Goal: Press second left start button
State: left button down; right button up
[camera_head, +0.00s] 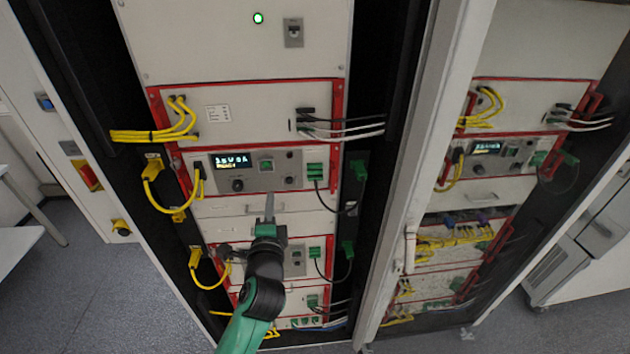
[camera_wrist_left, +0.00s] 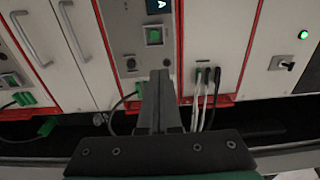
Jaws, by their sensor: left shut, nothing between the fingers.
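The left rack has a control unit with a lit display (camera_head: 232,161), and a square green button (camera_head: 266,166) sits right of that display. In the left wrist view the green button (camera_wrist_left: 154,35) is clear of the fingers, just beyond their tips. A lower unit (camera_head: 297,262) in the same rack is partly hidden behind my left arm. My left gripper (camera_head: 269,200) is shut and empty, its fingers pointing up just below the green button. Its closed fingers also show in the left wrist view (camera_wrist_left: 160,80). Contact with the panel cannot be told. My right gripper is not in view.
Yellow cables (camera_head: 160,190) hang left of the units, and black cables with green plugs (camera_head: 316,172) hang on the right. A drawer handle (camera_head: 266,209) lies behind the fingers. A similar right rack (camera_head: 490,150) stands beyond a pale door frame (camera_head: 425,180).

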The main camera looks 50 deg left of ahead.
pick_arm(q)
jog(key=shift+s+a+f+g, duration=0.3)
jog(key=shift+s+a+f, duration=0.15)
jog(key=shift+s+a, duration=0.3)
send_near(267, 165)
jog(key=b+x, duration=0.1)
jog(key=x, duration=0.5)
jog(key=shift+w+a, duration=0.15)
jog(key=shift+a, duration=0.25)
jog(key=shift+f, duration=0.1)
